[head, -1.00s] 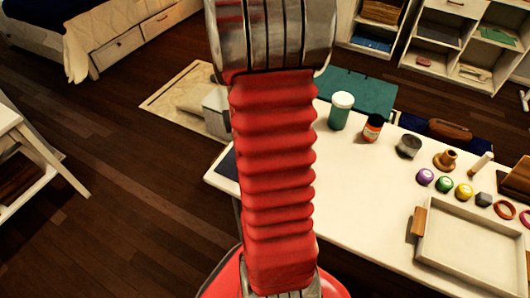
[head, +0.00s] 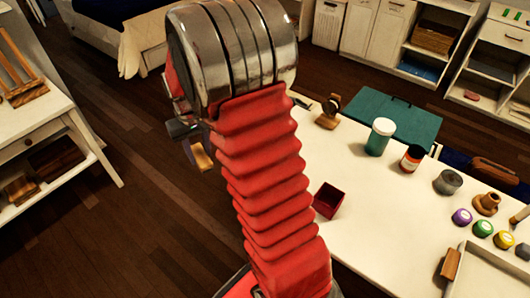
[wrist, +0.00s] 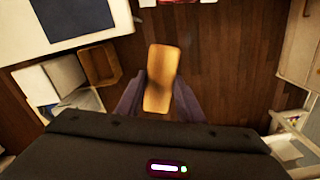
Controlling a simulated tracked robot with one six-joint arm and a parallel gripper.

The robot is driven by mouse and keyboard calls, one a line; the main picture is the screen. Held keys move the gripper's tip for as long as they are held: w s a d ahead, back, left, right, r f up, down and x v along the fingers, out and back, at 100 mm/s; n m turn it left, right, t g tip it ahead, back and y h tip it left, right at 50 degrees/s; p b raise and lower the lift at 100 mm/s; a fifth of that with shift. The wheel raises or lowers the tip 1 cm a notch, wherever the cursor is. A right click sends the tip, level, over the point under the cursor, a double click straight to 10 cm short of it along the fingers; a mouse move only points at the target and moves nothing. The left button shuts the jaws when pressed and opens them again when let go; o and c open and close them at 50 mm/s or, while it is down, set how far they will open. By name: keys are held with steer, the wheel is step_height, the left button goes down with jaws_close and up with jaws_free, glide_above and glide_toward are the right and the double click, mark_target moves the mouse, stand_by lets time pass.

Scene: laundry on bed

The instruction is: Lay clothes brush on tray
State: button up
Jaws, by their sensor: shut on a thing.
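The clothes brush, a light wooden block, is held in my gripper and shows in the wrist view (wrist: 161,78) and in the head view (head: 202,158). My gripper (head: 192,146) is shut on it, over dark floor to the left of the white table. In the wrist view the two dark fingers (wrist: 160,98) stand on either side of the brush. Its bristles cannot be made out. The tray (head: 490,276), pale with a wooden handle, lies on the table at the lower right of the head view, partly cut off and far from my gripper.
The white table (head: 375,215) holds a dark red open box (head: 328,200), a teal-and-white jar (head: 380,136), an orange-and-black jar (head: 411,158), a grey tin (head: 447,182) and several small coloured pots. A white side table (head: 50,125) stands at the left. Floor lies between the tables.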

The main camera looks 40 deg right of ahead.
steer(key=w+a+n, duration=0.1)
steer(key=w+a, duration=0.1)
steer(key=a, duration=0.5)
steer(key=w+a+r+n, duration=0.1)
steer(key=w+a, duration=0.2)
steer(key=a, duration=0.3)
steer(key=shift+w+a+r+n, duration=0.15)
steer(key=shift+a+r+n, duration=0.1)
steer(key=shift+a+n, duration=0.1)
steer(key=shift+d, duration=0.1)
